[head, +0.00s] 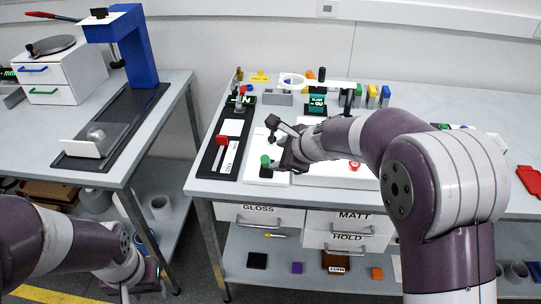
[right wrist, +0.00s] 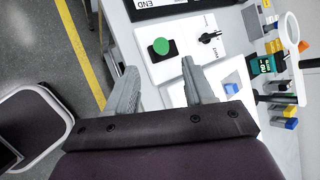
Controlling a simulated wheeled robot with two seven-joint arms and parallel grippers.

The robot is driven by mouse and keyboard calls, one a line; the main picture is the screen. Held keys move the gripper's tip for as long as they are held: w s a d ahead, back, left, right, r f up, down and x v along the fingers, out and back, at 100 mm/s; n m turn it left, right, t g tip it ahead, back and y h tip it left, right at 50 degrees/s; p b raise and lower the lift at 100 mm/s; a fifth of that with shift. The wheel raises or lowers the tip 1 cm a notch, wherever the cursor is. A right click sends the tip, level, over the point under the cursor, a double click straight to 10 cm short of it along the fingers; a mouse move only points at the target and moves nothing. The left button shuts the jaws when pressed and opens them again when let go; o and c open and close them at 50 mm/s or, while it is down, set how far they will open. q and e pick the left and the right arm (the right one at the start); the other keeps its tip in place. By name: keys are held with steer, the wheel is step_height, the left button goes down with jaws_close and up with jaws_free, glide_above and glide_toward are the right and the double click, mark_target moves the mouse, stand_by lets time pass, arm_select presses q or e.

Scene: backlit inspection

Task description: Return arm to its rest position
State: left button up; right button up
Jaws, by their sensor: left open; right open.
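My right arm reaches in from the right over the bench. Its gripper (head: 283,160) is above the front left of the bench, just right of a green button (head: 265,160), and partly hidden by the wrist. In the right wrist view its two grey fingers (right wrist: 160,88) are apart with nothing between them. The green button (right wrist: 161,46) on its black base lies beyond the fingertips. A black lever (right wrist: 208,37) stands beside it. My left gripper (head: 124,291) hangs low at the bottom left, off the benches, partly cut off by the frame edge.
The bench (head: 213,187) carries a red-handled slider (head: 222,141), a white ring (head: 291,81) and several small coloured blocks at the back. Drawers marked GLOSS, MATT and HOLD sit beneath. A left table (head: 170,85) holds a blue press (head: 138,47). A chair (right wrist: 35,125) shows in the right wrist view.

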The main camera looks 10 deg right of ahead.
steer(key=shift+v, duration=1.25)
steer(key=s+d+f+n+g+h+p, duration=0.2)
steer(key=s+f+n+g, duration=0.1)
steer(key=s+n, duration=0.8)
steer(key=s+d+f+n+g+h+p, duration=0.2)
steer(key=s+f+n+g+p, duration=0.1)
steer(key=s+n, duration=0.8)
steer(key=shift+d+g, duration=0.2)
steer(key=shift+g, duration=0.1)
